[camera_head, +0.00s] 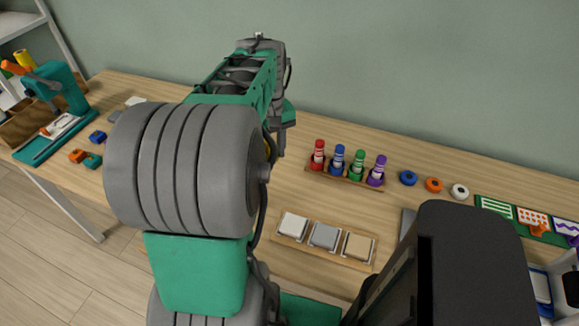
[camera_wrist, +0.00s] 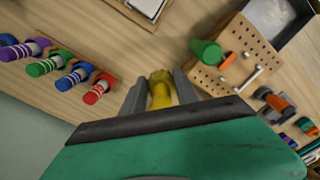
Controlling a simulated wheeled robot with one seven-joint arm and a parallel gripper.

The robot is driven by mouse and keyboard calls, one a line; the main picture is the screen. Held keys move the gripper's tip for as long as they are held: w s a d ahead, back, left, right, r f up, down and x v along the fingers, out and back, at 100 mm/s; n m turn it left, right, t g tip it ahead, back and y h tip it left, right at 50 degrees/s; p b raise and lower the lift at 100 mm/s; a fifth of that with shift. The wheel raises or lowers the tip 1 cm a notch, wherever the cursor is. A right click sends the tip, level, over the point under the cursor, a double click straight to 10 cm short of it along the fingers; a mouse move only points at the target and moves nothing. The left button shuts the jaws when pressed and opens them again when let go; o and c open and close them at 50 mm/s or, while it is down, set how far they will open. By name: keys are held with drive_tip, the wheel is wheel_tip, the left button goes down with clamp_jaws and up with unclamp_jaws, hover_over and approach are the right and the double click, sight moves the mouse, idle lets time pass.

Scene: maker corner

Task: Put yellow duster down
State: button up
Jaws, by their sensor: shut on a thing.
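The yellow duster (camera_wrist: 161,88) is between the two fingers of my gripper (camera_wrist: 158,95) in the wrist view, and the gripper is shut on it. Only its rounded yellow end and part of its length show; the rest is hidden by the fingers and the gripper body. The wooden table top (camera_wrist: 150,50) lies beyond it. I cannot tell whether the duster touches the table. In the head view my arm covers most of the gripper, and only a sliver of yellow shows beside it.
A rack (camera_head: 345,178) with red, blue, green and purple bottles stands near the wall. A tray (camera_head: 285,240) with three pads lies nearer. In the wrist view a wooden holed block (camera_wrist: 238,55) with a green cylinder stands right of the gripper. Bare table lies between rack and tray.

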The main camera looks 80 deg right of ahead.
drive_tip(key=d+f, duration=0.3)
drive_tip(key=d, duration=0.1)
drive_tip(key=s+d+f+p, duration=0.1)
drive_tip(key=d+f, duration=0.2)
drive_tip(key=d, duration=0.2)
drive_tip(key=s+d+f, duration=0.1)
drive_tip(key=d+f, duration=0.3)
drive_tip(key=d, duration=0.1)
drive_tip(key=shift+p, duration=0.4)
wheel_tip(320, 180, down, 3)
drive_tip(key=shift+r+p, duration=0.1)
drive_tip(key=shift+p, duration=0.2)
drive_tip(key=shift+f, duration=0.35)
drive_tip(key=o, duration=1.2)
